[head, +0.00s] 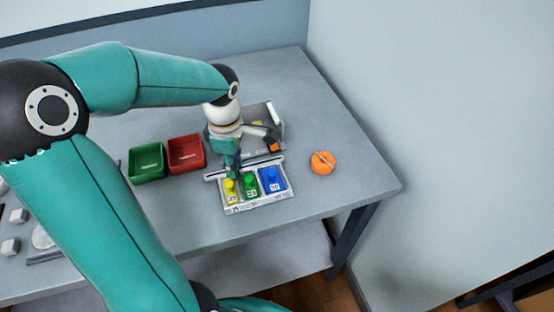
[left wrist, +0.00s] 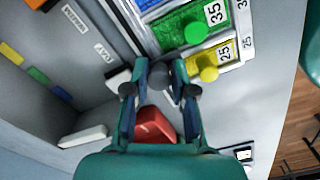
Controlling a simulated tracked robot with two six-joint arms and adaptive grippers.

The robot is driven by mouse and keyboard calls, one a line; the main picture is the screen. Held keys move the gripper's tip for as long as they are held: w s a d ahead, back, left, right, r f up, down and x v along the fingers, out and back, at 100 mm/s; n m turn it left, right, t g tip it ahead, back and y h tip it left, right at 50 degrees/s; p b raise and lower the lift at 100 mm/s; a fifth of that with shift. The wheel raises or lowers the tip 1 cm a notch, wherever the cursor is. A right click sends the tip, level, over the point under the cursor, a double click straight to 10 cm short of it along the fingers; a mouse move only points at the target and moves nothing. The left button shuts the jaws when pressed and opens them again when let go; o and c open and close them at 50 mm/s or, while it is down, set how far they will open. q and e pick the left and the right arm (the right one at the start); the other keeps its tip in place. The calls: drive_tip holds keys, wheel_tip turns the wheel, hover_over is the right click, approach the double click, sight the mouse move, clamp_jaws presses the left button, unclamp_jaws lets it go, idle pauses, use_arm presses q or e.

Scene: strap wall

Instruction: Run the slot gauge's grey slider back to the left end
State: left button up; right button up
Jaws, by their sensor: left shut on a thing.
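The slot gauge is a pale tray (head: 262,203) with yellow, green and blue sections marked 25, 35 and 50, and a pale bar runs along its back edge. My left gripper (head: 234,171) points down at the back of the gauge, behind the yellow and green sections. In the left wrist view, the left gripper (left wrist: 160,80) is shut on a small grey rounded piece, which appears to be the grey slider (left wrist: 160,70). It is beside the yellow section (left wrist: 207,68), near that end of the dark slot. The fingers partly hide the slider. My right gripper is not in view.
A green bin (head: 147,163) and a red bin (head: 186,153) stand left of the gauge. A grey tray (head: 275,115) with tools lies behind it. An orange round object (head: 322,162) sits to the right.

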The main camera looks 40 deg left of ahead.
sight(209, 183)
use_arm(q)
drive_tip(key=shift+s+a+f+b, duration=0.15)
drive_tip(key=shift+s+a, duration=0.3)
drive_tip(key=shift+s, duration=0.55)
drive_tip(key=shift+s+a+b, duration=0.2)
drive_tip(key=shift+s+a, duration=0.25)
drive_tip(key=shift+s, duration=0.5)
drive_tip(key=shift+s+a+f+b, duration=0.15)
drive_tip(key=shift+s+a, duration=0.3)
drive_tip(key=shift+s, duration=0.55)
drive_tip(key=o, duration=0.6)
drive_tip(key=shift+s, duration=0.1)
drive_tip(key=shift+c, duration=0.2)
drive_tip(key=shift+a, duration=0.1)
drive_tip(key=shift+r, duration=0.2)
drive_tip(key=shift+a+r+p, duration=0.1)
drive_tip(key=shift+r+p, duration=0.5)
wheel_tip(209, 183, up, 5)
drive_tip(key=p, duration=0.3)
drive_tip(key=shift+f+p, duration=0.1)
drive_tip(key=shift+p, duration=0.3)
drive_tip(key=shift+w, duration=0.2)
